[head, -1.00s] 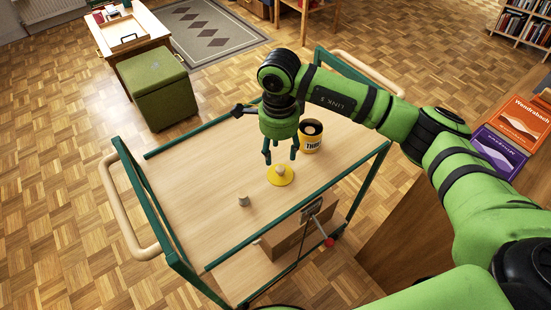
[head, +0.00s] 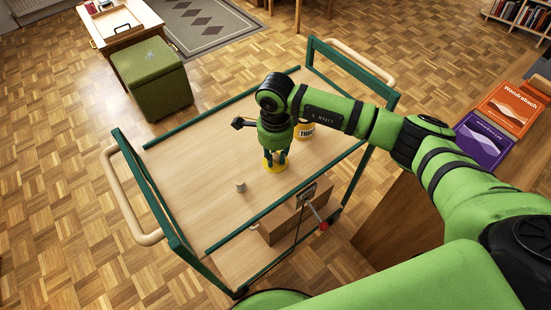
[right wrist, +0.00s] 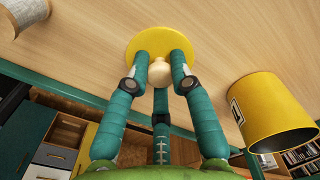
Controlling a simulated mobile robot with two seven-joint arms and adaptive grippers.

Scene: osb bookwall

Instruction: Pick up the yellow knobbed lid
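The yellow lid (right wrist: 138,44) is a flat round disc with a pale round knob (right wrist: 159,71), lying on the trolley's wooden top. It also shows in the head view (head: 268,168), partly hidden by my fingers. My right gripper (head: 275,163) reaches straight down over it. In the right wrist view its fingers (right wrist: 160,68) are closed in around the knob and appear to touch it on several sides. The lid shows no visible gap or lift from the top. My left gripper is not in view.
A yellow canister (head: 305,131) with dark lettering stands close behind and right of the gripper. A small pale spool (head: 240,186) stands to the left. Green rails (head: 335,172) edge the trolley top (head: 205,175). The top's left side is clear.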

